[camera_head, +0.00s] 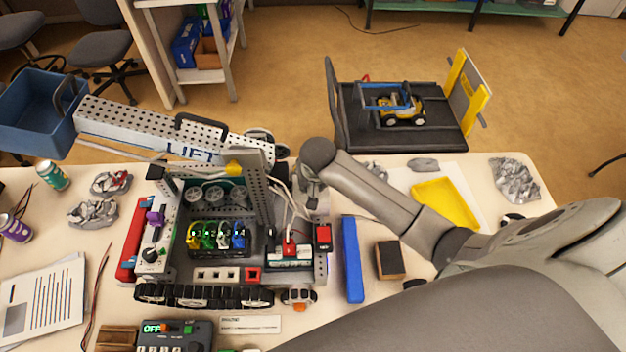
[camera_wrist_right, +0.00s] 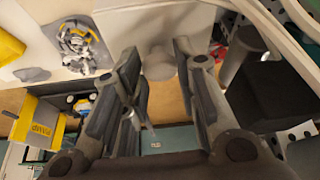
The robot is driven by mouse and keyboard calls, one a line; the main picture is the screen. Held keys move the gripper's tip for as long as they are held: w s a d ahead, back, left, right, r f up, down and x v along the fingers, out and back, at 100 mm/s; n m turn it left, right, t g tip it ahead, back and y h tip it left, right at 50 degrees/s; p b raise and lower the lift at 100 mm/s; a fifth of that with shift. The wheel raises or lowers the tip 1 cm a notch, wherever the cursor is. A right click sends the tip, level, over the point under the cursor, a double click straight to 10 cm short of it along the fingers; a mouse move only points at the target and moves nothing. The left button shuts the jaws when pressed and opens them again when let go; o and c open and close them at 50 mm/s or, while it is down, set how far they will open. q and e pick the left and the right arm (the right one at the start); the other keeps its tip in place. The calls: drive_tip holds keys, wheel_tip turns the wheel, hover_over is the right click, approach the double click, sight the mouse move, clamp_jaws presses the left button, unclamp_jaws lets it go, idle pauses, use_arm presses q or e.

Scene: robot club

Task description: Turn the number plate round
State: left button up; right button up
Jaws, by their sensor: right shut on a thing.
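A tracked club robot (camera_head: 215,255) with a long perforated boom marked LIFT (camera_head: 150,125) stands on the table. My right arm reaches in from the right, and my right gripper (camera_head: 308,190) is at the right side of the robot's upright mast. In the right wrist view my right gripper (camera_wrist_right: 160,95) is shut on a pale round-ended piece (camera_wrist_right: 158,62) in front of a pale flat surface. I cannot tell if this piece belongs to a number plate. A small white plate with dark lettering (camera_head: 250,323) lies in front of the robot's track. My left gripper is not in view.
A blue bar (camera_head: 352,258), a dark block (camera_head: 390,260) and a yellow tray (camera_head: 445,203) lie right of the robot. A blue bin (camera_head: 35,115) is at the boom's far left. A black cart (camera_head: 400,140) stands behind the table. Cables hang near the mast.

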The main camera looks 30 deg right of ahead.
drive_tip(key=m+h, duration=0.1)
drive_tip(key=m, duration=0.1)
drive_tip(key=m+g, duration=0.1)
drive_tip(key=m, duration=0.2)
drive_tip(key=shift+w+a+r+h, duration=0.15)
drive_tip(key=shift+w+a+h, duration=0.05)
drive_tip(key=shift+h, duration=0.2)
drive_tip(key=shift+w+m+g+h, duration=0.1)
drive_tip(key=shift+m+g+h, duration=0.3)
drive_tip(key=shift+m, duration=1.3)
drive_tip(key=shift+d, duration=0.1)
drive_tip(key=o, duration=1)
drive_tip(key=shift+o, duration=0.2)
wheel_tip(320, 180, up, 10)
